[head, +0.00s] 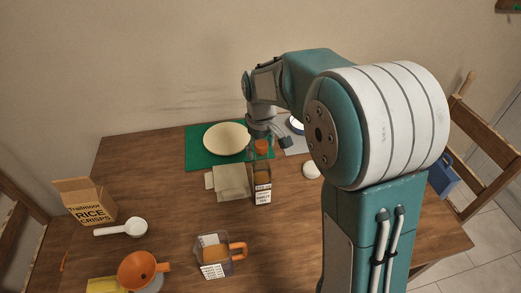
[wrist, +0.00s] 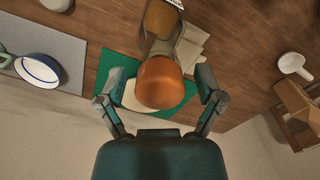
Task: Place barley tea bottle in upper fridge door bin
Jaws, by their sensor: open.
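The barley tea bottle (head: 262,185) stands upright on the table, clear with brown contents, a white label and an orange cap. In the wrist view its orange cap (wrist: 160,82) fills the space between my fingers and looks close to the camera. My gripper (head: 268,138) is over the bottle's top in the head view. In the wrist view my gripper (wrist: 160,103) is open, with one finger on each side of the cap and visible gaps to both. I cannot tell how far the fingertips reach down past the cap. No fridge or door bin shows.
A chair (head: 485,140) stands right.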

